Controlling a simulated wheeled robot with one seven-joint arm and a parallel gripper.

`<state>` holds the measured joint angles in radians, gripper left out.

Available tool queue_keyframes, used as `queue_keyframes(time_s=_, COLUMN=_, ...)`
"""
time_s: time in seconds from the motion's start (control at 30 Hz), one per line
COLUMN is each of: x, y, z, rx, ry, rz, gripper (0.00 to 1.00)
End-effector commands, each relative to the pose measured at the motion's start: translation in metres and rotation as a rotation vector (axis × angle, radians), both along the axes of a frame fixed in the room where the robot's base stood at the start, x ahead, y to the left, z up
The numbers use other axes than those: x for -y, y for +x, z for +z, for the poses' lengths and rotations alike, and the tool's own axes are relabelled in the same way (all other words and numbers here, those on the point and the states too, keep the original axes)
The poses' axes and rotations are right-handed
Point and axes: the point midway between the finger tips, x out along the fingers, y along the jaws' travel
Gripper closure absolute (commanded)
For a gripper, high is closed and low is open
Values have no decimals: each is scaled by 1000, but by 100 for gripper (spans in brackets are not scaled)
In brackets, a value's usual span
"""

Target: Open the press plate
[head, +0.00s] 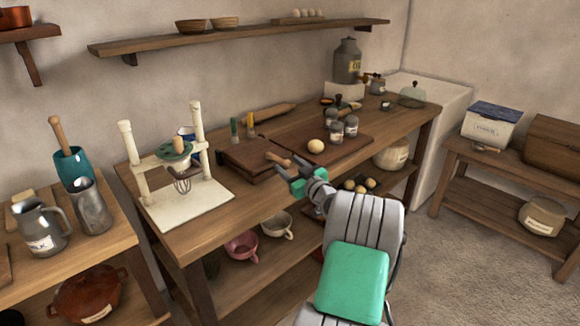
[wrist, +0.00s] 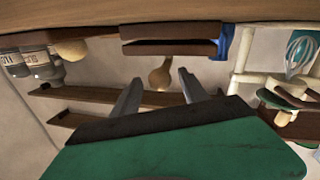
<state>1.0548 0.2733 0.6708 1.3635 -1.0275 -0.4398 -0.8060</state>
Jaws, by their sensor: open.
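The press is two dark brown wooden plates, one over the other, on the table in the head view (head: 247,157). In the wrist view, which is upside down, the press plate (wrist: 170,48) lies nearly flat over its base with a thin dark gap between. A pale wooden handle with a round end (head: 277,159) sticks out from the press toward me; it also shows in the wrist view (wrist: 160,76). My gripper (head: 287,170) is open and empty in front of the press. In the wrist view its fingers (wrist: 157,84) point at the handle, apart from it.
A cutting board (head: 350,150) with a round pale item (head: 316,146) and jars (head: 337,131) is to the right. A rolling pin (head: 270,113) lies behind. The table's front edge is below my gripper.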

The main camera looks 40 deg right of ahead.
Motion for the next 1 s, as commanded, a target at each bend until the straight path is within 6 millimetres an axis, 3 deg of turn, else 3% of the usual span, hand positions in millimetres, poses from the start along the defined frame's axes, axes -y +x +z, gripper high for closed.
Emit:
queue_keyframes(time_s=0.07, x=0, y=0, z=0, rx=0, ry=0, rz=0, gripper=49)
queue_keyframes(time_s=0.67, x=0, y=0, z=0, rx=-1, ry=0, rz=1, gripper=98)
queue_keyframes(time_s=1.0, x=0, y=0, z=0, rx=-1, ry=0, rz=1, gripper=100)
